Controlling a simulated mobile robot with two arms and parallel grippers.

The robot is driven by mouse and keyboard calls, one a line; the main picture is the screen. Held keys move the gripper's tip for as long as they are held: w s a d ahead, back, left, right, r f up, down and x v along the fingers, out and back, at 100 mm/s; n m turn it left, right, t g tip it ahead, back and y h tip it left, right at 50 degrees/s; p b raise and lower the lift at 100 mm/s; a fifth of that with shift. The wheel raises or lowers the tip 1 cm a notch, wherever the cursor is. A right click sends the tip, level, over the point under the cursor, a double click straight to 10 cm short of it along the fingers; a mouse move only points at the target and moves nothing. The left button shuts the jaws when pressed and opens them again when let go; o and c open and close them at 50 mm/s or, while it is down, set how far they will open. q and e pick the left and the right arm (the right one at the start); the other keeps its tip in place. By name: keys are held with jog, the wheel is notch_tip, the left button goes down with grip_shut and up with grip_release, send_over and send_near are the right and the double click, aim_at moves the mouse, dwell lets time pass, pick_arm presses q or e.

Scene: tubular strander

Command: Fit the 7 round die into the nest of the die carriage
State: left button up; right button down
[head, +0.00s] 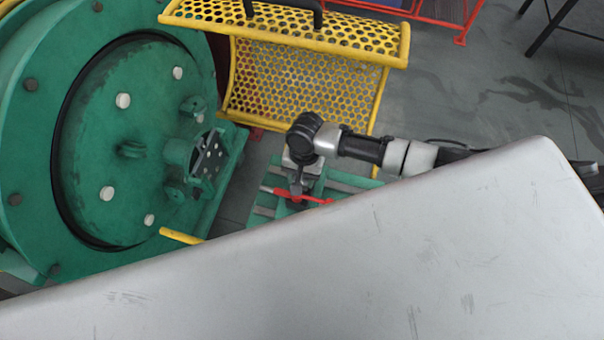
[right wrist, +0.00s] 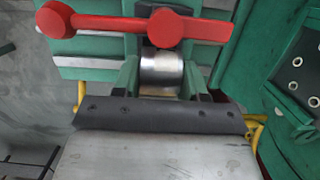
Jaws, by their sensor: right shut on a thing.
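My right gripper (head: 297,188) is low over the green die carriage (head: 262,212), right of the big green drum. In the right wrist view, a short, shiny steel cylinder, which looks like the die (right wrist: 162,72), is between two green upright pieces just past the gripper's dark front edge (right wrist: 160,115). My right gripper is shut on it. The fingertips and how deep the die sits in the nest cannot be made out. A red lever with a ball end (right wrist: 135,26) lies across just beyond the die; it also shows in the head view (head: 310,198). My left gripper is not in view.
The green drum (head: 110,190) with white plugs fills the left. A plate with holes (head: 208,158) faces the carriage. A yellow perforated guard (head: 300,85) stands behind. A large pale grey surface (head: 400,270) covers the lower right and hides part of the carriage.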

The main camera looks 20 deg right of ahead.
jog(key=shift+f+b, duration=0.85)
jog(key=shift+f, duration=0.95)
jog(key=c, duration=0.5)
grip_release()
jog(key=shift+f, duration=0.1)
jog(key=r, duration=0.3)
jog(key=w+r, duration=0.1)
jog(key=r, duration=0.3)
jog(key=d+r, duration=0.1)
jog(key=r, duration=0.2)
jog(key=shift+w+d+r, duration=0.1)
jog(key=shift+w+r, duration=0.25)
jog(key=shift+r, duration=0.05)
jog(key=shift+s+f, duration=0.1)
